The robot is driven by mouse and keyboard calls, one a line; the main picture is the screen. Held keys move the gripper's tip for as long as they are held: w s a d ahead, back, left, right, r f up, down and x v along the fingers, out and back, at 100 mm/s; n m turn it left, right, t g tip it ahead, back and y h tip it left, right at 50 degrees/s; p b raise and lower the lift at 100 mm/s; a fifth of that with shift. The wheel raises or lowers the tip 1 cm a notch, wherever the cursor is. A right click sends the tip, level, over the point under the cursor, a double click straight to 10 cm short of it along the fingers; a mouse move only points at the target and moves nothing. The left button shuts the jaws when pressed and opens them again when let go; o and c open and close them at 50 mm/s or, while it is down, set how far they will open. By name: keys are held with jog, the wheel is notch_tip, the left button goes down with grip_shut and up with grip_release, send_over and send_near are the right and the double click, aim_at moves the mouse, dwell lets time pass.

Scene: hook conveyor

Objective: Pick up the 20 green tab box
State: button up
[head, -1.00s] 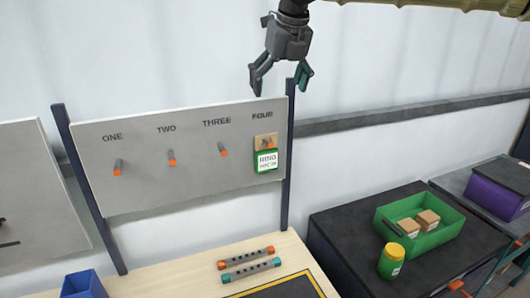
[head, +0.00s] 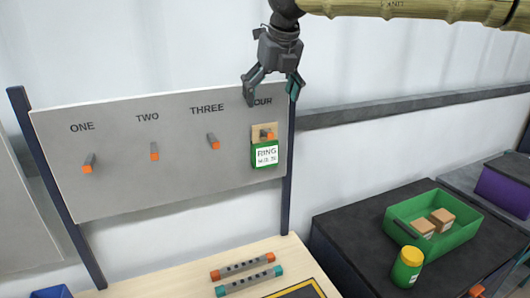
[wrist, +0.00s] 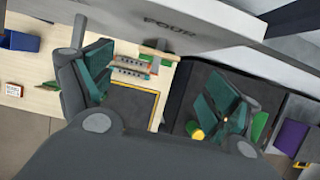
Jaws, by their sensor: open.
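A green box with a tan hang tab (head: 265,153) and a white label reading RING hangs on the orange-tipped peg under FOUR. The label's lower line is too small to read. In the wrist view its tan tab (wrist: 158,53) shows from above, beyond and between the fingers. My gripper (head: 272,95) is open, points down and is empty. It is above the box, near the board's top right corner, and one finger partly covers the word FOUR. Its two teal-padded fingers stand wide apart in the wrist view (wrist: 157,92). It does not appear to touch the box.
The grey board (head: 120,180) has bare pegs under ONE, TWO and THREE. A dark post (head: 289,180) stands at its right edge. Two perforated bars (head: 245,265) lie on the wooden table. A green bin (head: 455,238) holds small cardboard boxes, beside a yellow-lidded green jar (head: 407,266).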

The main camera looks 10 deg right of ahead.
aim_at(266, 125)
jog(key=p+x, duration=0.1)
jog(key=x, duration=0.3)
jog(key=shift+w+f, duration=0.1)
jog(key=shift+w, duration=0.05)
jog(key=shift+f+p, duration=0.55)
jog(key=p+x, duration=0.1)
jog(key=x, duration=0.3)
jog(key=shift+f, duration=0.15)
jog(key=c, duration=1.3)
